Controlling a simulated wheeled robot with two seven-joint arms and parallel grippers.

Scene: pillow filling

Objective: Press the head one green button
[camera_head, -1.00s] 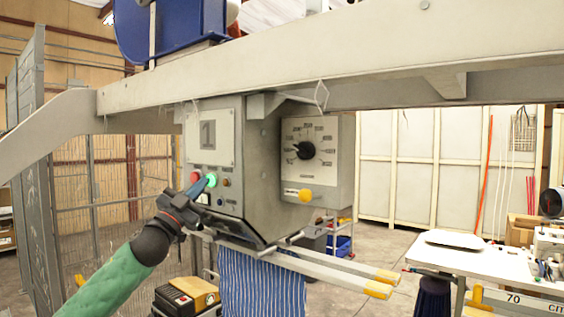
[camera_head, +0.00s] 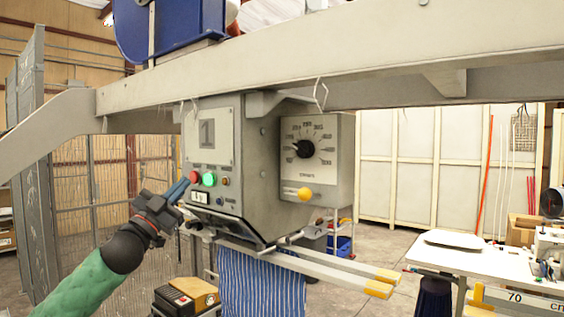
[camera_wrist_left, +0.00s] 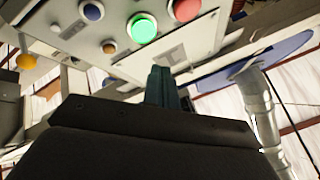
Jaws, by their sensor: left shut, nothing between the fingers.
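The control box (camera_head: 226,150) hangs under a beam and bears a plate with the number 1. Its green button (camera_head: 209,179) is lit and sits between the red button (camera_head: 195,176) and a small dark button. In the left wrist view the green button (camera_wrist_left: 143,28) is bright, with the red button (camera_wrist_left: 187,8) beside it. My left gripper (camera_head: 184,184) is shut and empty, its blue fingers at the lower left of the green button and apart from it. The fingertips also show in the left wrist view (camera_wrist_left: 160,72), below the green button. My right gripper is not in view.
A dial box (camera_head: 317,160) with a yellow knob (camera_head: 305,194) is right of the control box. Below are rails with yellow ends (camera_head: 378,289) and striped blue cloth (camera_head: 262,284). A white worktable (camera_head: 500,272) stands at the right.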

